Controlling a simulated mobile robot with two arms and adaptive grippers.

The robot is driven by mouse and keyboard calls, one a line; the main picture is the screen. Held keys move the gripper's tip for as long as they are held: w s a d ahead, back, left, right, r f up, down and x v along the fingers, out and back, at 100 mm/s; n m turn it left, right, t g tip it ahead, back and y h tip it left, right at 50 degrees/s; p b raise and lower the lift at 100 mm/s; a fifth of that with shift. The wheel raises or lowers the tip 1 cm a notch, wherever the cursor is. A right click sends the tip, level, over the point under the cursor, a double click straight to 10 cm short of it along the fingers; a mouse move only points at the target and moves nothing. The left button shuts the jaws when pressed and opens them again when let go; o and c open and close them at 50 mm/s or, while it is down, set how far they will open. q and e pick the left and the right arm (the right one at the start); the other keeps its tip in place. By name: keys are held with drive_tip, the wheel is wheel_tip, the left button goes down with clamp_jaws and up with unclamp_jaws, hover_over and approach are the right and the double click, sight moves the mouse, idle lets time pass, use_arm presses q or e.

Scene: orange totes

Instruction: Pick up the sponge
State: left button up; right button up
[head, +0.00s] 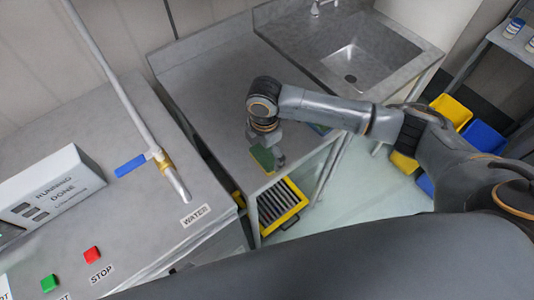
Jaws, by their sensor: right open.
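A green and yellow sponge (262,158) lies on the grey counter (215,85), close to its front edge. My right gripper (267,150) is open and points down at the sponge from above, with fingers at the sponge's far and right sides. I cannot tell whether the fingers touch it. Part of the sponge is hidden behind the gripper. My left gripper does not show.
A sink (360,62) is set into the counter's right part. A yellow crate (283,205) stands below the front edge. On the left are a control box (50,190), a red stop button (92,255), a green button (48,283) and a pipe (115,85).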

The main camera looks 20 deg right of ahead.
drive_tip(key=shift+f, duration=1.05)
drive_tip(key=c, duration=0.5)
drive_tip(key=shift+o, duration=0.2)
drive_tip(key=shift+r+b, duration=0.4)
drive_tip(key=shift+r, duration=0.25)
drive_tip(key=s+a+r+b, duration=0.3)
drive_tip(key=s+a+r, duration=0.5)
drive_tip(key=s+r, duration=0.3)
drive_tip(key=shift+a+r, duration=0.35)
drive_tip(key=shift+r, duration=0.05)
drive_tip(key=shift+o, duration=0.2)
